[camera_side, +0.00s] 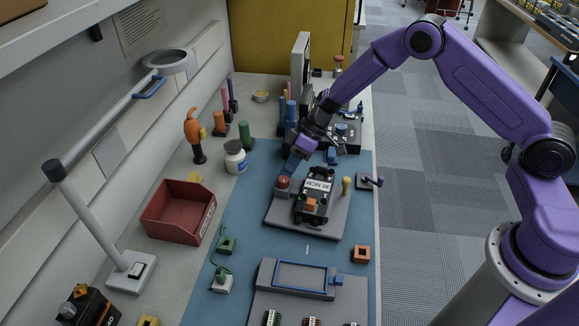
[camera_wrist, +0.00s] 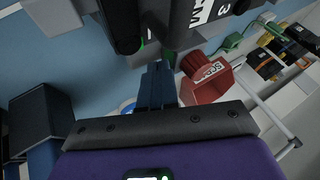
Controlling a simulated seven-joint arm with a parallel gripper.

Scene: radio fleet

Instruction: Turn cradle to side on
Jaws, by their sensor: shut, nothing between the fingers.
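The cradle (camera_side: 312,198) is a black holder with a white label and an orange block at its near end. It sits on a grey base plate (camera_side: 275,217) on the blue mat, its long side running roughly away from the side camera. A red knob (camera_side: 283,182) stands at the plate's left and a yellow peg (camera_side: 347,186) at its right. My gripper (camera_side: 289,170) is shut and empty, its blue fingers pointing down close to the red knob; touching cannot be told. In the wrist view the shut fingers (camera_wrist: 158,85) are below a large black labelled body (camera_wrist: 180,20).
A blue-framed tray (camera_side: 298,279) lies in front. An orange square block (camera_side: 361,254) and green connector (camera_side: 227,244) lie on the mat. A small grey stand (camera_side: 370,181) is right of the plate.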

